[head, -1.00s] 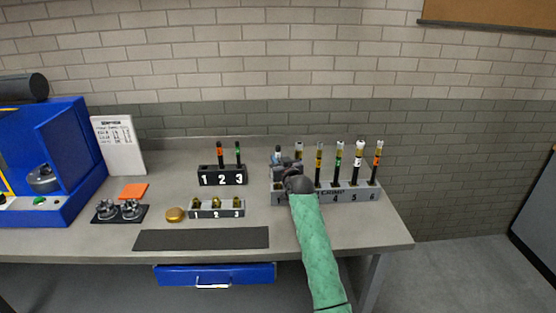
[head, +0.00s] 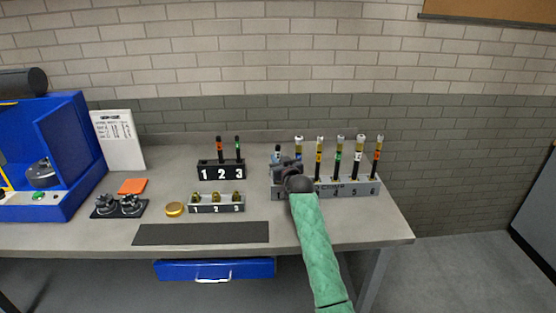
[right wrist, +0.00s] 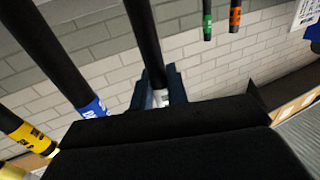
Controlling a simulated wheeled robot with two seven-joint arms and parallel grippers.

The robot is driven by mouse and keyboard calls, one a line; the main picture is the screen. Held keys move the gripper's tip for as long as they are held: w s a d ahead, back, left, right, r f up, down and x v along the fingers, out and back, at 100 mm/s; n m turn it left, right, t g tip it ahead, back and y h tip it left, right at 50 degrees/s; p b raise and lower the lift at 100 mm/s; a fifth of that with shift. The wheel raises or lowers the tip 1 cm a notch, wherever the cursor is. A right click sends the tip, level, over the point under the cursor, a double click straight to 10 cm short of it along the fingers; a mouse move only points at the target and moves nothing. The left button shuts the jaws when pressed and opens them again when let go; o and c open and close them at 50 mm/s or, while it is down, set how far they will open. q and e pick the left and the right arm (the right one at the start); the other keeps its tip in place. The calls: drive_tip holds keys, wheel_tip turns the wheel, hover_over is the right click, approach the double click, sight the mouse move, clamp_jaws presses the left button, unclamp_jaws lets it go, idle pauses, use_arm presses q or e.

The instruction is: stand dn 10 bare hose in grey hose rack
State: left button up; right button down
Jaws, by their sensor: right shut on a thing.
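A black hose with a white band (right wrist: 147,40) is between the dark blue fingers of my right gripper (right wrist: 160,90) in the right wrist view. In the head view my right gripper (head: 280,164) is at the left end of the grey hose rack (head: 350,190), close above it. The held hose looks upright there. The gripper and arm hide its lower end, so I cannot tell how deep it sits in the rack. Beside it, hoses with a blue band (right wrist: 93,107) and a yellow band (right wrist: 25,133) stand in a row. My left gripper is not in view.
More hoses fill the right part of the grey rack. A black rack (head: 221,171) holds an orange-banded and a green-banded hose. A small grey rack (head: 216,206) holds brass fittings. A dark mat (head: 200,234) lies in front. A blue machine (head: 62,150) stands at left.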

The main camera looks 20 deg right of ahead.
drive_tip(key=c, duration=1.3)
unclamp_jaws()
drive_tip(key=shift+f, duration=0.1)
drive_tip(key=shift+s+f+b, duration=0.1)
drive_tip(key=shift+s+b, duration=0.25)
drive_tip(key=shift+s, duration=0.2)
drive_tip(key=s+b, duration=0.2)
drive_tip(key=s, duration=0.4)
drive_tip(key=shift+s+r, duration=0.2)
drive_tip(key=shift+s, duration=0.15)
